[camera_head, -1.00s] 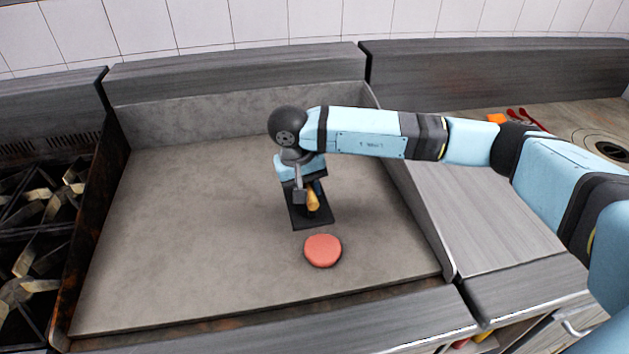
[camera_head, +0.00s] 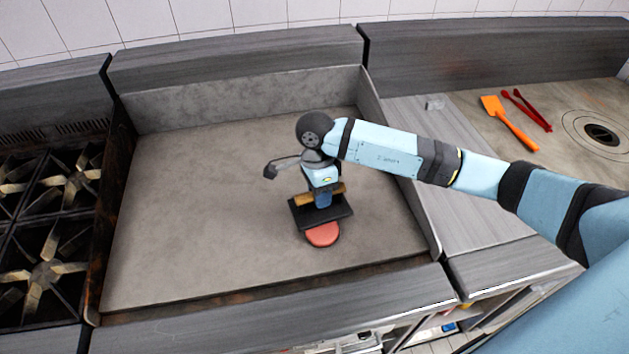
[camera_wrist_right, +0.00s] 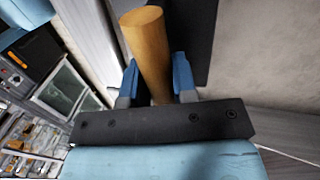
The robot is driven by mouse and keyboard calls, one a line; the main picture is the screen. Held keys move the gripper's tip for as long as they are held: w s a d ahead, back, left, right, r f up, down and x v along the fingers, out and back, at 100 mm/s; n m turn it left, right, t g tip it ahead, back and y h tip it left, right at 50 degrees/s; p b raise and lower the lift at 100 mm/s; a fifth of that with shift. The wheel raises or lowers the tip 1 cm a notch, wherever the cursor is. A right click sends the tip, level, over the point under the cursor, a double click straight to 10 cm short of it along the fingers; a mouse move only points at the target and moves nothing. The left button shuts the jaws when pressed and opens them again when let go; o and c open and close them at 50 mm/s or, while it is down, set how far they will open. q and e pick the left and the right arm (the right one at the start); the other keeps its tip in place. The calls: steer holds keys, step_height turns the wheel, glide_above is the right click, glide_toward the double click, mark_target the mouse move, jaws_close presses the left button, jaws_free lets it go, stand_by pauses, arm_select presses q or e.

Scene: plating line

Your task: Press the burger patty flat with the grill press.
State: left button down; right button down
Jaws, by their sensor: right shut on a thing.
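The grill press (camera_head: 338,215) is a dark rectangular plate with a wooden handle. My right gripper (camera_head: 322,198) is shut on the handle from above. In the right wrist view the wooden handle (camera_wrist_right: 148,50) lies between the blue fingertips of the gripper (camera_wrist_right: 155,85), with part of the dark plate (camera_wrist_right: 190,35) behind. The red round patty (camera_head: 322,236) lies on the griddle (camera_head: 190,220). The press overlaps the patty's far part in the head view; its near part shows. I cannot tell whether the plate touches it. My left gripper is not in view.
Low metal walls edge the griddle at the back and sides. Burners (camera_head: 45,255) stand at the left. An orange spatula (camera_head: 510,125) and red tongs (camera_head: 528,110) lie at the right, by a round drain (camera_head: 600,135). Most of the griddle is bare.

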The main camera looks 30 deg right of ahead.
mark_target(323, 213)
steer(key=shift+s+d+r+m+p, duration=0.15)
steer(key=shift+s+m+p, duration=0.15)
steer(key=shift+m, duration=0.5)
steer(key=shift+s+m, duration=0.1)
steer(key=shift+m, duration=0.2)
steer(key=shift+f+b, duration=0.85)
steer(key=shift+f, duration=1.05)
step_height(323, 213, down, 2)
steer(key=shift+f+b, duration=0.15)
steer(key=shift+b, duration=0.4)
steer(key=shift+f, duration=0.4)
steer(key=shift+f+b, duration=0.6)
steer(key=shift+b, duration=0.15)
steer(key=shift+s+f+b, duration=0.25)
steer(key=shift+f+b, duration=0.15)
steer(key=shift+f, duration=0.05)
stand_by(1.4)
